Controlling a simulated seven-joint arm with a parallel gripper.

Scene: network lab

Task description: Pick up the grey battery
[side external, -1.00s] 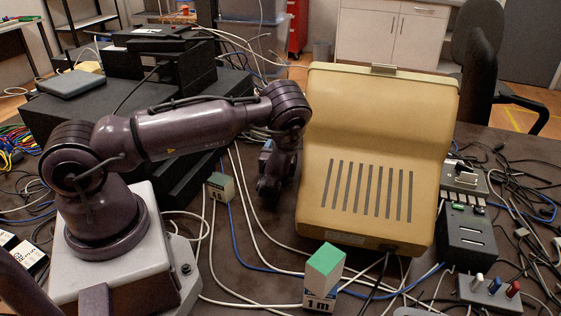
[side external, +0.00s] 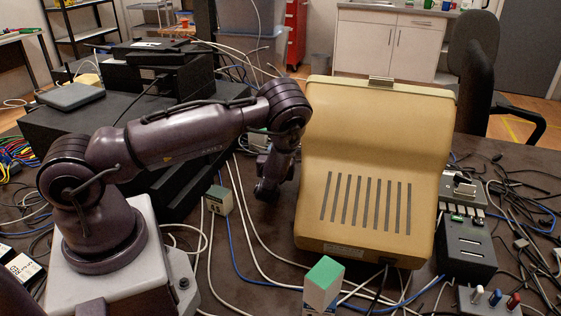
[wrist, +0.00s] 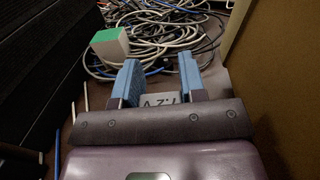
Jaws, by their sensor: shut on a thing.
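The grey battery (wrist: 157,101) shows in the wrist view between the two blue fingers of my gripper (wrist: 159,75). Part of a dark printed marking shows on its light grey face, upside down in the picture. My gripper is shut on it. The lower part of the battery is hidden behind my gripper's body. In the side view my wrist hangs down just left of the beige housing, and the battery cannot be made out there.
The large beige housing (side external: 375,150) stands close on the right. A green-topped white block (wrist: 110,42) lies ahead of my gripper, near tangled cables (wrist: 165,28). Another green-topped block (side external: 323,283) stands in front. Black equipment (wrist: 35,60) is on the left.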

